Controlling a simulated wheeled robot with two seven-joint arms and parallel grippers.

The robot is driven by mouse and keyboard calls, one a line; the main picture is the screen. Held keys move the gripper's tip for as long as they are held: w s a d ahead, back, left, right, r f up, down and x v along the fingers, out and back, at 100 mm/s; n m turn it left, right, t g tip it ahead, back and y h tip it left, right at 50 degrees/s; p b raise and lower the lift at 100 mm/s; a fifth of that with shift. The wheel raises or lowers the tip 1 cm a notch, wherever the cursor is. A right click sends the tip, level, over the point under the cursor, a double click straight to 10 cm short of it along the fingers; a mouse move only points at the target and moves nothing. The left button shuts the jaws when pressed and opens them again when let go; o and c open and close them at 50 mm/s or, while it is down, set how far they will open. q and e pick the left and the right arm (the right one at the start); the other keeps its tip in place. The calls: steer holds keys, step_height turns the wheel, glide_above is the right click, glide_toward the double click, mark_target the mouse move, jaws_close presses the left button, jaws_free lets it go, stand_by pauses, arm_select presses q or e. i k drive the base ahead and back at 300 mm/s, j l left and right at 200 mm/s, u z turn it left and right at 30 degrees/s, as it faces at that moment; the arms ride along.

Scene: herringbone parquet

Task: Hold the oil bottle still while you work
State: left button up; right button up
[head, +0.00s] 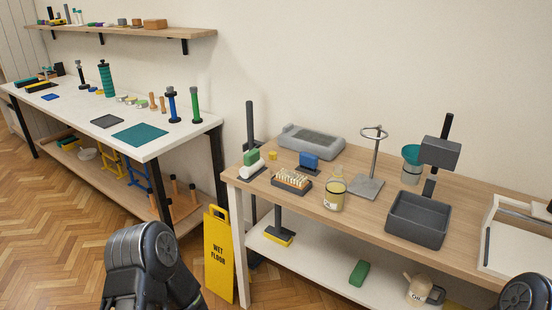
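A beige, spouted container (418,289) with a dark handle stands at the right end of the lower shelf of the near bench. It has a small dark label that seems to read "OIL", so it looks like the oil bottle. Its lower part is near the picture's bottom edge. Neither gripper shows. Only dark rounded links of my arms come in at the bottom left and the bottom right corner. Nothing is seen touching the container.
A green block (359,272) lies on the lower shelf. A yellow wet-floor sign (218,255) stands left of it. A white-topped bench (65,108) is farther left.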

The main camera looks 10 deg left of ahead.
mark_target(336, 185)
steer(key=i+j, duration=0.2)
steer(key=j, duration=0.15)
steer(key=i+j, duration=0.2)
steer(key=j, duration=0.15)
steer(key=i+j, duration=0.45)
steer(key=j, duration=0.25)
steer(key=z, duration=1.25)
